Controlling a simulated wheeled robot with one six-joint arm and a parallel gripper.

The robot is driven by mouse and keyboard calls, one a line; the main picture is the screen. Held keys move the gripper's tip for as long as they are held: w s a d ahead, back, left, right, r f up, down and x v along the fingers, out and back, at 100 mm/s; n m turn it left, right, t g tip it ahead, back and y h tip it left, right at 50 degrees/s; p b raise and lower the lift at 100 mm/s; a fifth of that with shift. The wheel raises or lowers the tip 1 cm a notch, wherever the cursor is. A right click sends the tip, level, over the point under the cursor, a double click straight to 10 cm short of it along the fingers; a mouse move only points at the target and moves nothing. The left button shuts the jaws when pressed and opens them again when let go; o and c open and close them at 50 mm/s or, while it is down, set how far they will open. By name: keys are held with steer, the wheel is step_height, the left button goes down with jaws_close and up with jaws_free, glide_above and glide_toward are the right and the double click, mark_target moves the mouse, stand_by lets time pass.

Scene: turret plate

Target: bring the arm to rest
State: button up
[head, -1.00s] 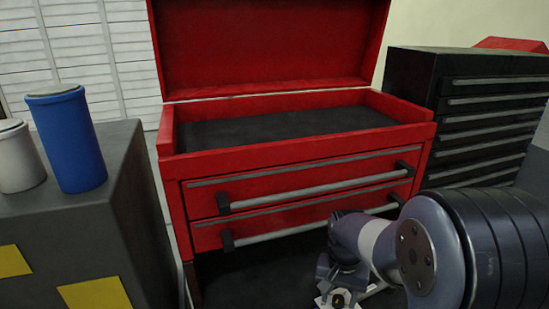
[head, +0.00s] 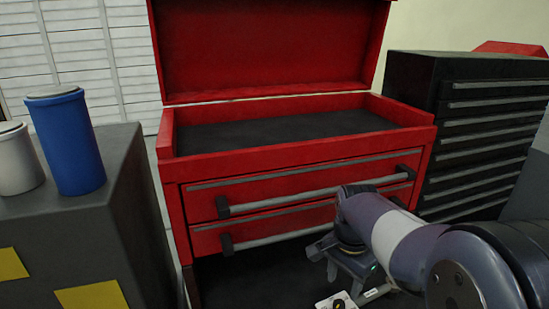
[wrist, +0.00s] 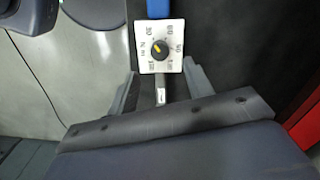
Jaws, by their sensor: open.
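My gripper (wrist: 160,68) is open in the wrist view, with its two grey fingers spread apart. A white square plate with a black knob and a yellow pointer (wrist: 160,47) shows just beyond the fingertips. I cannot tell if the fingers touch it. In the head view my gripper (head: 350,272) hangs low at the front, below my arm. The same white plate (head: 335,302) is partly cut off by the bottom edge there.
A red tool chest (head: 300,150) stands ahead with its lid open and two drawers shut. A black drawer cabinet (head: 490,140) is at the right. A grey block (head: 130,190) at the left bears a blue canister (head: 68,140) and a white canister (head: 18,160).

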steer(key=shift+r, duration=1.95)
steer(key=shift+s+a, duration=0.1)
